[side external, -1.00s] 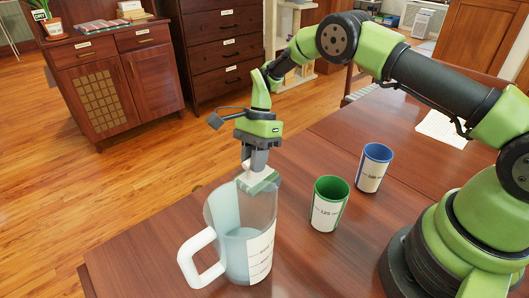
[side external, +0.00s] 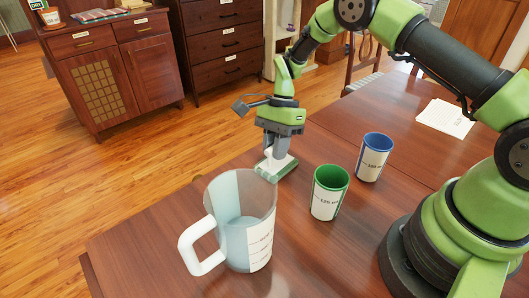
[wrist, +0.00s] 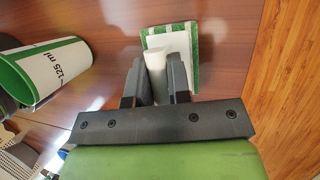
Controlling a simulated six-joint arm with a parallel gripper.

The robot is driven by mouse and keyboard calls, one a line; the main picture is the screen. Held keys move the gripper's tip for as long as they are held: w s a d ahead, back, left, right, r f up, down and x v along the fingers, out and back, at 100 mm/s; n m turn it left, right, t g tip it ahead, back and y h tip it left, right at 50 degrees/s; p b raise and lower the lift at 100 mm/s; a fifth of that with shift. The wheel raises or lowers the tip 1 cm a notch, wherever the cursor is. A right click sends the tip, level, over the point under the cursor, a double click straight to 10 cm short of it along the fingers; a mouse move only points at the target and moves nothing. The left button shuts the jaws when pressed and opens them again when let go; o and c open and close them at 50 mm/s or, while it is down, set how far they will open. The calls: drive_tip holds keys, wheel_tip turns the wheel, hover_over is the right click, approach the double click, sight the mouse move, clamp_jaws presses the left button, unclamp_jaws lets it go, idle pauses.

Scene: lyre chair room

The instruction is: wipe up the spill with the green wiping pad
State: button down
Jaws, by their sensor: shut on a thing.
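The green wiping pad (side external: 283,171) has a white top and a white upright handle. My gripper (side external: 271,148) is shut on that handle, just behind the measuring jug. In the wrist view, the two fingers of my gripper (wrist: 156,82) stand on either side of the white handle, and the pad (wrist: 187,40) lies beyond them with green edges. The pad is on or just above the table; I cannot tell if it touches. I cannot make out a clear spill in either view; the jug and the pad may hide part of the table.
A clear measuring jug (side external: 226,226) stands at the front left of the table (side external: 150,240). A green-rimmed cup (side external: 326,203) and a blue-rimmed cup (side external: 372,163) stand right of the pad. Paper (side external: 445,118) lies farther back. The table's far edge is close behind the pad.

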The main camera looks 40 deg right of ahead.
drive_tip(key=d, duration=0.3)
drive_tip(key=shift+s+d, duration=0.25)
drive_tip(key=shift+s, duration=0.95)
drive_tip(key=shift+s+a, duration=0.25)
drive_tip(key=a, duration=0.9)
drive_tip(key=shift+a, duration=0.15)
wheel_tip(320, 180, up, 8)
